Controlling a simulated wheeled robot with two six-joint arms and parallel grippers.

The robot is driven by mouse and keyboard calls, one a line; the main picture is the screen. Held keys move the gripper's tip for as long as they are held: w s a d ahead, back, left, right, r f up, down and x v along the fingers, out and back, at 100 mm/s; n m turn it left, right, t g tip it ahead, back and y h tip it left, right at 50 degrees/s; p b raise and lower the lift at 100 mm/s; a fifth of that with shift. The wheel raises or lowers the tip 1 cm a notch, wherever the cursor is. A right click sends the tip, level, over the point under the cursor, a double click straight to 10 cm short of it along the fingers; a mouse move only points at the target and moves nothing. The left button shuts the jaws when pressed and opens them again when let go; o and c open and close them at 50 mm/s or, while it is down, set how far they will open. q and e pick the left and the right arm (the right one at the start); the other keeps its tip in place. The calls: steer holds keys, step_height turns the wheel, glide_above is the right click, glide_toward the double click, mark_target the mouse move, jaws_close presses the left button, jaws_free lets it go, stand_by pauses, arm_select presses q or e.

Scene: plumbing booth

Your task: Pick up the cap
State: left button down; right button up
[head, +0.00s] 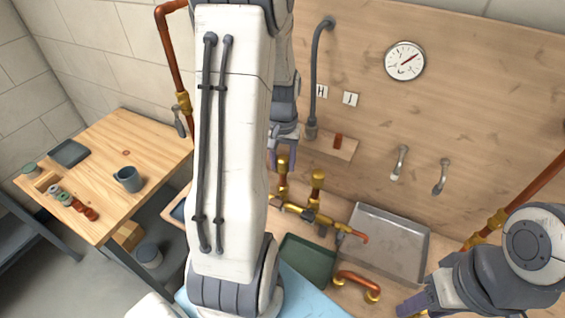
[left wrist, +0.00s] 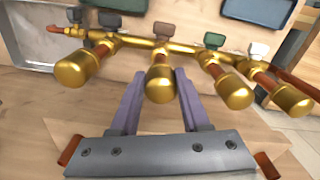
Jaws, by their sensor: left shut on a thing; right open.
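A brass manifold (head: 305,212) carries several upright copper stubs topped with rounded brass caps. My left gripper (left wrist: 160,76) has its two purple fingers on either side of one brass cap (left wrist: 159,86), shut on it; the cap is still in line with its copper stub. Other brass caps stand to the left (left wrist: 82,72) and right (left wrist: 233,92) of it in the left wrist view. In the head view my left arm hides part of the manifold and most of the left gripper. My right gripper (head: 414,305) is open at the bottom right, partly hidden.
A grey metal tray (head: 385,240) and a green tray (head: 307,262) lie near the manifold. A copper elbow pipe (head: 357,285) lies in front. A wooden table (head: 135,150) with a mug (head: 128,179) stands left. A wooden wall with a gauge (head: 404,61) is behind.

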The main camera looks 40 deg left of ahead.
mark_target(283, 158)
arm_select(q)
steer(key=shift+r, duration=0.4)
step_height(283, 158, up, 2)
steer(key=shift+w+r+b, duration=0.1)
steer(key=shift+r+b, duration=0.15)
steer(key=shift+b, duration=0.25)
steer(key=d+r+p, duration=0.1)
steer(key=d+r, duration=1)
steer(key=r, duration=0.1)
steer(key=shift+d+p, duration=0.3)
steer(key=shift+p, duration=0.1)
steer(key=shift+f, duration=0.1)
